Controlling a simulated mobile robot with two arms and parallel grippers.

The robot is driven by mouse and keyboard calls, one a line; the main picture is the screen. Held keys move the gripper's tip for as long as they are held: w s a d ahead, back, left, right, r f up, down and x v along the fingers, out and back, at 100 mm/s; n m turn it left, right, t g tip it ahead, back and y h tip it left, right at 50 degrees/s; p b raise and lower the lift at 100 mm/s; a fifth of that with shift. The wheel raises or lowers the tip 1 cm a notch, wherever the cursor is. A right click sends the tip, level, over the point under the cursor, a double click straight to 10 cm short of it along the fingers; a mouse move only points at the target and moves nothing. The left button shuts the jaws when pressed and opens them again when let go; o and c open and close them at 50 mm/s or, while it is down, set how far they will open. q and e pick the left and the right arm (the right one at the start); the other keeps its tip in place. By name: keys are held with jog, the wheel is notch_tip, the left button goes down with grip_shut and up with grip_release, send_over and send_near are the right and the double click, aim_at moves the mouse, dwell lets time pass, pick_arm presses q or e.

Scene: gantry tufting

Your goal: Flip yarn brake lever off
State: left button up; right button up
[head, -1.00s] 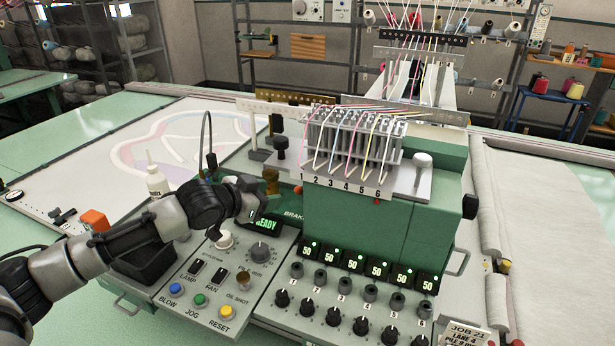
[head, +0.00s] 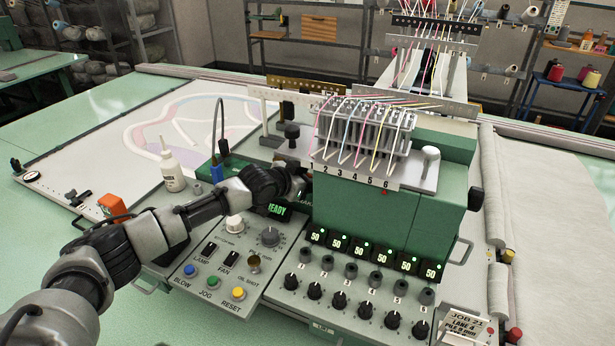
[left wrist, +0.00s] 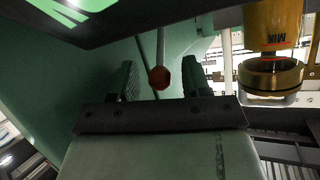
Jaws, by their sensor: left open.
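In the left wrist view, a thin metal lever with an orange-red knob (left wrist: 160,77) stands between the two fingers of my left gripper (left wrist: 162,80). The fingers are open, with a visible gap on each side of the knob. In the head view, my left gripper (head: 303,186) is at the left side of the green tufting head (head: 350,210), just behind the READY display (head: 276,209). The lever is hidden behind my gripper and wrist there. My right gripper is in neither view.
A yellow cylinder with a brass collar (left wrist: 270,75) stands close beside the fingers in the wrist view. The control panel (head: 215,285) with knobs and buttons lies below my arm. A white bottle (head: 172,168) and an orange block (head: 112,205) stand to the left.

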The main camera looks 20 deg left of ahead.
pick_arm(q)
grip_shut()
jog(key=shift+w+r+g+p, duration=0.25)
jog(key=shift+r+g+p, duration=0.05)
jog(key=shift+w+g, duration=0.15)
jog(key=shift+g, duration=0.25)
jog(key=shift+f, duration=0.1)
grip_release()
